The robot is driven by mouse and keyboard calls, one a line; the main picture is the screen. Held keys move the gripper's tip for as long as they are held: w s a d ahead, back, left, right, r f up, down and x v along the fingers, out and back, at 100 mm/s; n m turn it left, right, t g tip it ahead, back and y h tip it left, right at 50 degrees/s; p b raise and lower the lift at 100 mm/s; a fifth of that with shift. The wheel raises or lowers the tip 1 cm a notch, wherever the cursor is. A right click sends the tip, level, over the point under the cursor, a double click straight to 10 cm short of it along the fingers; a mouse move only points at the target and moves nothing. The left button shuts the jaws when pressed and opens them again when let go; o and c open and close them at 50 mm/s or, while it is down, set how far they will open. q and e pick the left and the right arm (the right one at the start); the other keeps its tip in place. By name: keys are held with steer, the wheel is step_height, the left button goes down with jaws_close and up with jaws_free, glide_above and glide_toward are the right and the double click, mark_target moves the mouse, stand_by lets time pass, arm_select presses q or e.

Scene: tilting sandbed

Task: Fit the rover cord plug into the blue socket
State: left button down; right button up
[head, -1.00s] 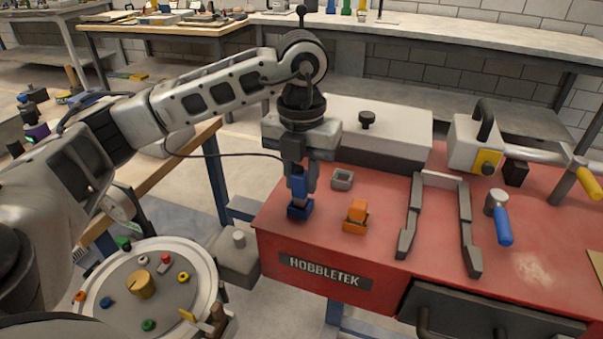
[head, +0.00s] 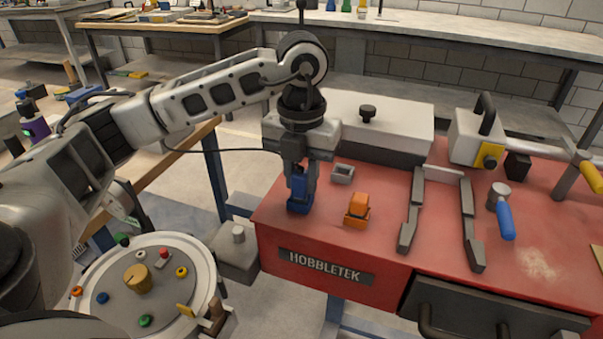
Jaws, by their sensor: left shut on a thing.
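My left gripper (head: 301,180) points straight down over the left front of the red bench top. It is shut on the blue plug (head: 300,185), which is upright between the fingers. The blue socket (head: 298,206) sits on the red top directly below, and the plug meets it. How deep the plug sits in the socket is hidden by the fingers. A dark cord (head: 215,151) runs left from behind the gripper. My right gripper is not in view.
An orange block (head: 357,210) in an orange socket stands just right of the blue one. A small grey socket (head: 342,173) is behind. A round control panel (head: 206,287) is front left.

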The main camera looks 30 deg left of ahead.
arm_select(q)
steer(key=shift+f, duration=0.3)
steer(key=c, duration=0.6)
jaws_free()
steer(key=shift+c, duration=0.2)
steer(key=shift+r+p, duration=2.9)
steer(key=shift+r, duration=1.15)
